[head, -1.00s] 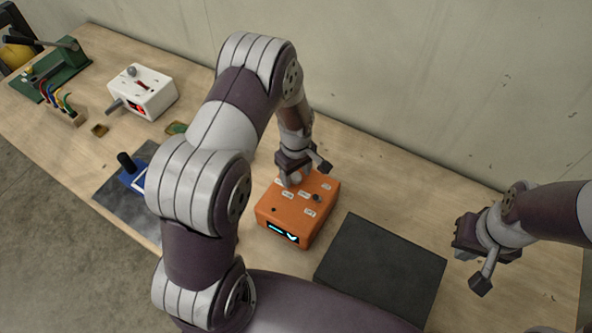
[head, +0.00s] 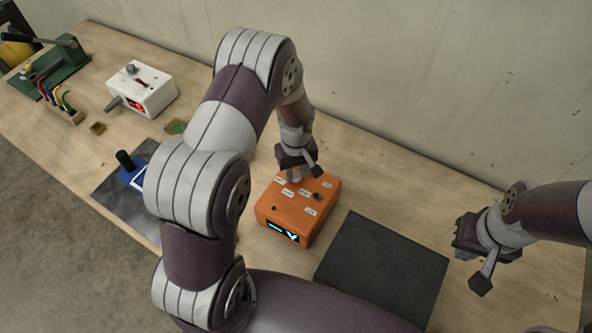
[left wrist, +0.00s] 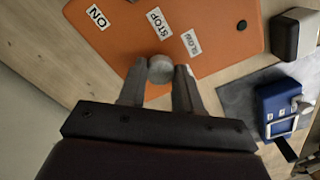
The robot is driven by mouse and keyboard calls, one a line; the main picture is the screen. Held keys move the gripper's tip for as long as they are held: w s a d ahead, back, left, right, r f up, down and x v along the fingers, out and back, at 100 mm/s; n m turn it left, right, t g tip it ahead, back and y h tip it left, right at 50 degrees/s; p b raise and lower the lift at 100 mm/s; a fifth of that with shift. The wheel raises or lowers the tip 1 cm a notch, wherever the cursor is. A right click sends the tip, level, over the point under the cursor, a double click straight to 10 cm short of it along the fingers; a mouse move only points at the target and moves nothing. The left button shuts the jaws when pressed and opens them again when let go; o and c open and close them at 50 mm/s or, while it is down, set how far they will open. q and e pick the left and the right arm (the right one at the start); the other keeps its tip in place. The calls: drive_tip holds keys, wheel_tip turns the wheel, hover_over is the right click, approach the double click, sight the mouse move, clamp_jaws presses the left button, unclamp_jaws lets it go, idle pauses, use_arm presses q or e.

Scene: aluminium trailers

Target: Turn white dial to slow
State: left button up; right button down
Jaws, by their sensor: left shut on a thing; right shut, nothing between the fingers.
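The orange box (head: 290,222) sits on the bench, with white labels on top and a lit blue display on its front. In the left wrist view its top (left wrist: 215,45) shows labels ON, STOP and SLOW. The white dial (left wrist: 160,69) is between the fingertips of my left gripper (left wrist: 160,76), which is shut on it from above. The dial's pointing direction cannot be made out. In the head view my left gripper (head: 295,174) is at the box's far edge and hides the dial. My right gripper (head: 468,238) is shut and empty, above the bench at the right.
A dark flat pad (head: 382,268) lies right of the box. A white box (head: 150,92) with a red display, a blue device (head: 132,178) on a grey mat and a green fixture (head: 60,68) stand to the left. The wall (head: 420,90) runs behind the bench.

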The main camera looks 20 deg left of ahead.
use_arm(q)
drive_tip(key=m, duration=0.4)
drive_tip(key=shift+b, duration=0.4)
drive_tip(key=shift+m, duration=1.9)
drive_tip(key=shift+w+r, duration=0.1)
drive_tip(key=o, duration=1)
drive_tip(key=shift+o, duration=0.2)
drive_tip(key=shift+b, duration=0.3)
